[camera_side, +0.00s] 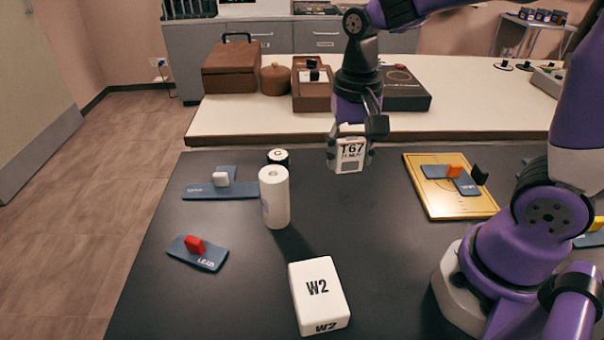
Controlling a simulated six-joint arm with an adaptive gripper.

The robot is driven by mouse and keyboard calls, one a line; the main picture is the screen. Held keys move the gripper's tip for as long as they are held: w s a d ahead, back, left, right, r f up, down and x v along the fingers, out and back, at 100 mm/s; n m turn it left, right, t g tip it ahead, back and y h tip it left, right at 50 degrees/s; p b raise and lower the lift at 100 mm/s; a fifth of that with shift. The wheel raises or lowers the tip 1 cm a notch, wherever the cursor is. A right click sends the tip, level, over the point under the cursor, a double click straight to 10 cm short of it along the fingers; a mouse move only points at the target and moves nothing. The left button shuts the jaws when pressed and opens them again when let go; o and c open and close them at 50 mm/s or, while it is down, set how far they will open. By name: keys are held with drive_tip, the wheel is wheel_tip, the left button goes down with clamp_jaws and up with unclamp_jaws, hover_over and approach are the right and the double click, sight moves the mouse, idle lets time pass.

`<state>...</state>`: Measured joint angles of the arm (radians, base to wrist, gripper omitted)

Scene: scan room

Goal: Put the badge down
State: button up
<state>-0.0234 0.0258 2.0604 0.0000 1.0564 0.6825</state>
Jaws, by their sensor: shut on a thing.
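My gripper (350,150) is shut on a white badge (349,165) with dark lettering that looks like "T67". It holds the badge upright, with its face towards the camera, over the far middle of the dark table (390,260). I cannot tell whether the badge's lower edge touches the table. The fingers hide part of its sides.
A white W2 box (318,290) lies in front. Blue pieces (198,253) lie at left, a yellow board (440,205) at right. The table's middle is clear.

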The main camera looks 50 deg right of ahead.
drive_tip(key=w+a+r+n, duration=0.1)
drive_tip(key=a+n, duration=0.6)
drive_tip(key=a, duration=0.8)
drive_tip(key=s+a+n, duration=0.5)
drive_tip(key=a, duration=0.4)
drive_tip(key=s+a+n, duration=0.4)
drive_tip(key=a+n, duration=0.1)
drive_tip(key=a, duration=0.4)
hover_over(197, 322)
wheel_tip(197, 322, down, 7)
drive_tip(key=shift+f, duration=2)
drive_tip(key=shift+f, duration=0.15)
drive_tip(key=o, duration=1)
